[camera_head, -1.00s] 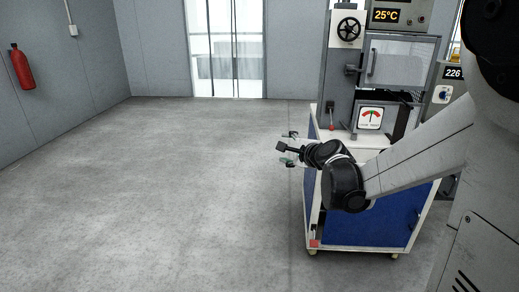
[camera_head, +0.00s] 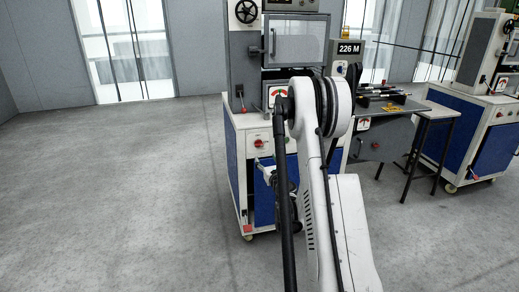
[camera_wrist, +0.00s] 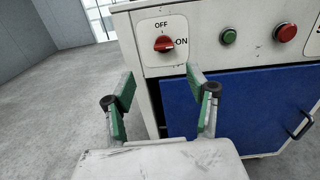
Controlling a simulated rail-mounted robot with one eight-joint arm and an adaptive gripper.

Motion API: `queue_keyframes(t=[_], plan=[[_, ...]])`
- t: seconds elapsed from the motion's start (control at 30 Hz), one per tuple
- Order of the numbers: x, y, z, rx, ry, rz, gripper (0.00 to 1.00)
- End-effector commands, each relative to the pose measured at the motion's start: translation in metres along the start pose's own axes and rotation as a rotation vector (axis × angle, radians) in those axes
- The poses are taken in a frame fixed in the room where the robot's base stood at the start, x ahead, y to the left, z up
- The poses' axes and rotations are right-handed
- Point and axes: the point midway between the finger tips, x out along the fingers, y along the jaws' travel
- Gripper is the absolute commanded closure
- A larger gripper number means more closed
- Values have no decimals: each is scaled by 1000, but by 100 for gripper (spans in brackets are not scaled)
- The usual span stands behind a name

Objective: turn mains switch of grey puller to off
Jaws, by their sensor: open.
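The mains switch (camera_wrist: 163,44) is a red rotary knob on a white plate in the wrist view, with OFF printed above it and ON to its right. The knob lies roughly sideways, towards ON. It sits on the white front panel of a grey machine (camera_head: 242,60) with a blue-doored base; a red knob (camera_head: 259,143) shows on that panel in the head view. My gripper (camera_wrist: 160,84) is open and empty, its green-padded fingers spread below the switch, apart from it. In the head view my arm hides much of the machine's front and most of my gripper.
A green button (camera_wrist: 228,36) and a red button (camera_wrist: 285,32) are right of the switch. Below is the blue door (camera_wrist: 255,100) with a dark handle (camera_wrist: 302,126). A table (camera_head: 395,106) with tools and another machine (camera_head: 480,95) stand to the right. The floor at left is clear.

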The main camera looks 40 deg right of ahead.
Motion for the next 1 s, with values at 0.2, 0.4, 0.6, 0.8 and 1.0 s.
queue_keyframes(t=[0.2,0.4,0.6,0.8,1.0], plan=[[11,-6,-8,31,-3,-12,48],[44,-7,-8,28,-3,-12,48],[82,-6,-8,27,-3,-11,48],[115,-6,-8,27,-3,-11,48],[133,-7,-7,26,-3,-11,48]])
